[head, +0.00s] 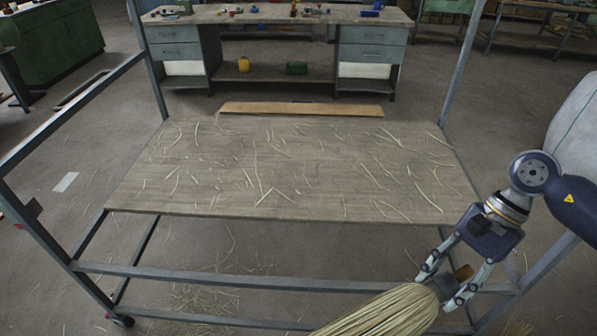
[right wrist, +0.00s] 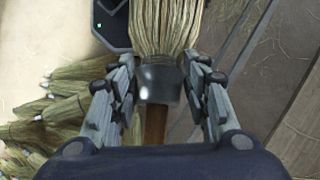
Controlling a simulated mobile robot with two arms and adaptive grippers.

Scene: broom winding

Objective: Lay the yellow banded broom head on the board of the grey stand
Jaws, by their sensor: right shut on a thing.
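My right gripper (head: 437,290) is at the lower right of the head view. It is shut on the collar of a straw broom head (head: 388,312), whose bristles point down to the left and leave the frame. The right wrist view shows the same broom head (right wrist: 166,28) between the fingers (right wrist: 160,82), with a grey collar and a short brown wooden stub. I see no yellow band on it. The grey stand's board (head: 290,170) is a flat wooden top strewn with loose straws. The broom head is in front of the board's near right corner, apart from it in the picture. My left gripper is out of view.
The stand has grey metal uprights and a front rail (head: 250,283). Several other broom heads (right wrist: 50,118) lie at the left in the wrist view. A workbench (head: 275,14) with small items stands behind. The board carries only straws.

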